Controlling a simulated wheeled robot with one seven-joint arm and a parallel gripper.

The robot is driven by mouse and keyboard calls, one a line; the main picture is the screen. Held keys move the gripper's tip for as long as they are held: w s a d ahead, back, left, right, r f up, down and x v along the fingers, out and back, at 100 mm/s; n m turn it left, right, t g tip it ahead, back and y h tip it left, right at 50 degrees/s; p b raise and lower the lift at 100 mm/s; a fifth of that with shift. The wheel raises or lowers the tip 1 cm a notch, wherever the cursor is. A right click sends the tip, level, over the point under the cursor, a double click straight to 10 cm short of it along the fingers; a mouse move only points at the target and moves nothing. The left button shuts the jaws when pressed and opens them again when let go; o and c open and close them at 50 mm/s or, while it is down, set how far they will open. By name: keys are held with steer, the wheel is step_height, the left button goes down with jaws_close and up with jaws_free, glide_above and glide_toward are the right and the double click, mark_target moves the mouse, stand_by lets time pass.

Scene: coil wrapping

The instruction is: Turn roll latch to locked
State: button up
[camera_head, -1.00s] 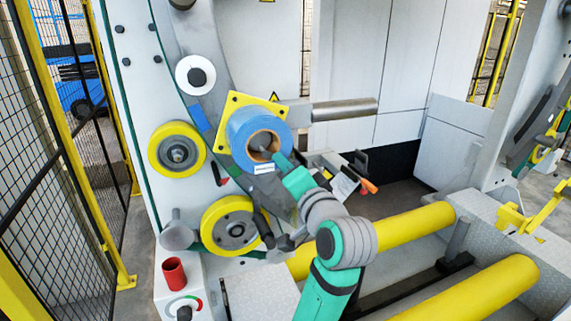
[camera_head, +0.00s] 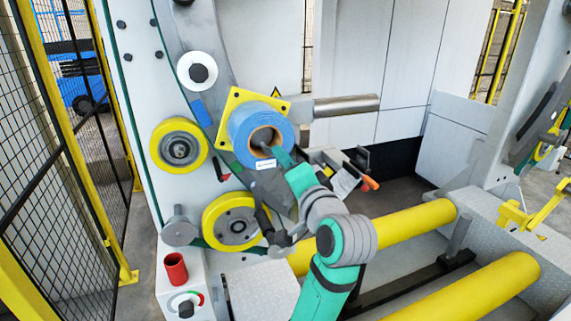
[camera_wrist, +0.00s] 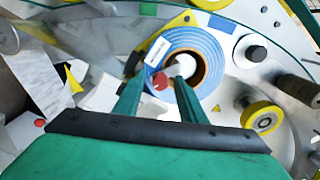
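The blue film roll (camera_head: 245,120) is mounted in front of a yellow plate (camera_head: 237,97) on the wrapping ring; its brown core faces me. In the wrist view the roll (camera_wrist: 205,47) lies just beyond my fingers. A small red part (camera_wrist: 160,80) and a pale round end (camera_wrist: 187,60) show at the core; I cannot tell which is the latch or its position. My gripper (camera_wrist: 160,84) has its two green fingers apart, with the red part seen between the tips. In the head view my gripper (camera_head: 275,153) is at the lower right of the core and partly hides it.
Yellow wheels (camera_head: 179,145) sit left of the roll and below it. A metal bar (camera_head: 345,105) sticks out to its right. An orange-tipped handle (camera_head: 370,183) is near my arm. Yellow rollers (camera_head: 410,230) lie at the lower right. A mesh fence (camera_head: 60,190) stands at left.

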steer(key=v, duration=1)
steer(key=shift+s, duration=0.35)
steer(key=shift+d, duration=0.1)
steer(key=s+f+n+g+h, duration=0.1)
steer(key=s+f+h, duration=0.25)
steer(key=f, duration=1.35)
steer(key=s+f+n+h, duration=0.15)
steer(key=s+f, duration=0.35)
steer(key=f, duration=1.2)
steer(key=s+a+f+n+h, duration=0.1)
steer(key=s+f, duration=0.4)
steer(key=s, duration=0.2)
steer(key=s+a+f+n, duration=0.15)
steer(key=s+f, duration=0.25)
steer(key=s, duration=0.4)
steer(key=s+a+n, duration=0.3)
steer(key=s+n, duration=0.1)
steer(key=s, duration=1)
steer(key=shift+a+g, duration=0.4)
